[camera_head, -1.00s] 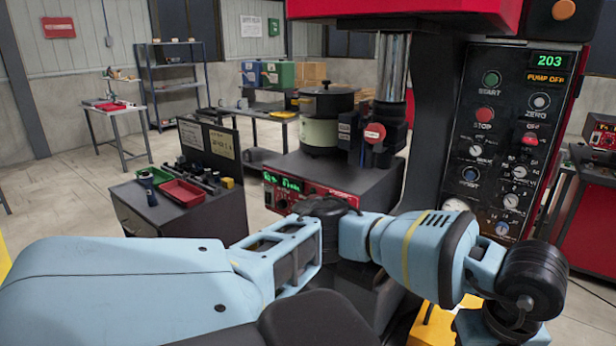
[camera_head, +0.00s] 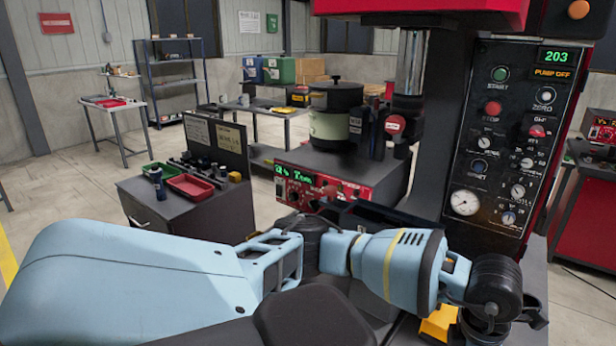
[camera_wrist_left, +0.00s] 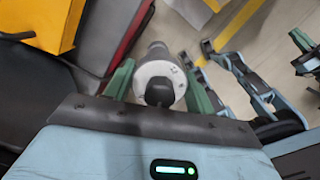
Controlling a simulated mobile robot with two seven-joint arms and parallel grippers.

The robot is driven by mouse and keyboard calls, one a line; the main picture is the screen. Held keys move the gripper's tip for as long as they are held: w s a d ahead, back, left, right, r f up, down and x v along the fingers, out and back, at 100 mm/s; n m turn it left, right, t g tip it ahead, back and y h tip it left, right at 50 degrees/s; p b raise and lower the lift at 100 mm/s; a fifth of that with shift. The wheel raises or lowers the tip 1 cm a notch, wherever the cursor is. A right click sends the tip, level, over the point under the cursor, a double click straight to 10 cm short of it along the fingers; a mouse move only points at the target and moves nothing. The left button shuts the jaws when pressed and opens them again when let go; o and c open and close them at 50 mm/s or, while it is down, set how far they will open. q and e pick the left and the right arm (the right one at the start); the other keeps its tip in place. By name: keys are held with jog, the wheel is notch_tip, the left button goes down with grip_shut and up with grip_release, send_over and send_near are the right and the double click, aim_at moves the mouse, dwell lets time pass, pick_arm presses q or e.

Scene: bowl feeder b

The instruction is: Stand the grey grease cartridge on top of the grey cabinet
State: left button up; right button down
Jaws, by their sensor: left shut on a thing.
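In the left wrist view my left gripper (camera_wrist_left: 158,86) is shut on a grey cylinder with a pale end and a black knob, which I take as the grease cartridge (camera_wrist_left: 156,68). The cartridge is held between the two green fingers, its knobbed end towards the camera. In the head view my left arm crosses the foreground; its gripper and the cartridge are hidden or out of frame. The dark grey cabinet (camera_head: 225,212) stands left of centre, beyond my arm and apart from it. My right gripper is not in view.
A red tray (camera_head: 191,185), a green tray (camera_head: 160,172) and a blue bottle (camera_head: 157,182) occupy the cabinet's left top, with small dark parts behind. An upright board (camera_head: 215,140) backs it. Right of it stand the feeder's red control panel (camera_head: 320,187) and the press panel (camera_head: 500,140).

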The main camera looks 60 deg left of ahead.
pick_arm(q)
notch_tip(320, 180, down, 2)
jog(key=m, duration=0.6)
jog(key=shift+w+a+f+m+g, duration=0.15)
jog(key=shift+m+g, duration=0.15)
jog(key=shift+m, duration=0.1)
jog(key=m, duration=0.2)
jog(key=f+m, duration=0.1)
jog(key=m, duration=0.1)
jog(key=f+m, duration=0.1)
jog(key=m, duration=0.1)
jog(key=shift+w+a+f+m+g, duration=0.1)
jog(key=shift+a+f+m+g, duration=0.1)
jog(key=shift+m+g, duration=0.15)
jog(key=m, duration=0.2)
jog(key=f+m, duration=0.1)
jog(key=m, duration=0.1)
jog(key=f+m, duration=0.1)
jog(key=m, duration=0.2)
jog(key=shift+a+f+g, duration=0.25)
jog(key=m, duration=0.1)
jog(key=f+m, duration=0.1)
jog(key=m, duration=0.2)
jog(key=shift+a+f+m+y, duration=0.2)
jog(key=shift+f+m+y, duration=0.1)
jog(key=shift+m, duration=0.05)
jog(key=shift+a+f+m, duration=0.1)
jog(key=shift+f+m, duration=0.3)
jog(key=shift+m, duration=0.8)
